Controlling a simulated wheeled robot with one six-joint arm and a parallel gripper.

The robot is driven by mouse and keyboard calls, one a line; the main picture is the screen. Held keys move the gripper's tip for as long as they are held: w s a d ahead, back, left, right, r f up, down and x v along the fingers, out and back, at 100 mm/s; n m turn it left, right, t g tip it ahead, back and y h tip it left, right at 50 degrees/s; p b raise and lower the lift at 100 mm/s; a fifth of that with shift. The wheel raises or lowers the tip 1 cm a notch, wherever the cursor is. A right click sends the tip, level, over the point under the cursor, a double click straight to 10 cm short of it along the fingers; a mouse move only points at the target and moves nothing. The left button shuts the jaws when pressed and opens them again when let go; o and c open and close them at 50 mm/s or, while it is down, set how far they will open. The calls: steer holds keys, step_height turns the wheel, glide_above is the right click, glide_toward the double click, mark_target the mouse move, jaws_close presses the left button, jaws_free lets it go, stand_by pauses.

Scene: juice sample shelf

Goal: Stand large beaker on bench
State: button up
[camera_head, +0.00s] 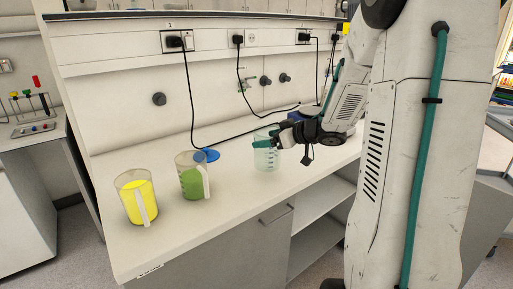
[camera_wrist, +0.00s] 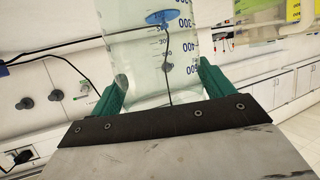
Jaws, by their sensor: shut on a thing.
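A clear large beaker (camera_head: 265,157) with blue graduation marks is upright at the bench top, toward the right part of the bench (camera_head: 235,190). My gripper (camera_head: 270,141) has its green fingers closed on the beaker's upper part from the right. In the wrist view the beaker (camera_wrist: 152,62) fills the space between the two green fingers (camera_wrist: 155,92). It looks empty. Its base is close to the bench surface; I cannot tell whether it touches or hangs just above.
A jug of yellow liquid (camera_head: 136,200) and a jug of green liquid (camera_head: 191,180) stand on the bench to the left. A blue disc (camera_head: 208,155) lies behind them. Black cables (camera_head: 191,100) hang from wall sockets onto the bench. Bare bench lies in front of the beaker.

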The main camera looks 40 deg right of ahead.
steer(key=w, duration=0.1)
steer(key=w+a, duration=0.1)
steer(key=w, duration=0.2)
steer(key=shift+a+f, duration=0.15)
steer(key=shift+a, duration=0.2)
steer(key=shift+f, duration=1.8)
steer(key=o, duration=1)
steer(key=shift+f, duration=0.15)
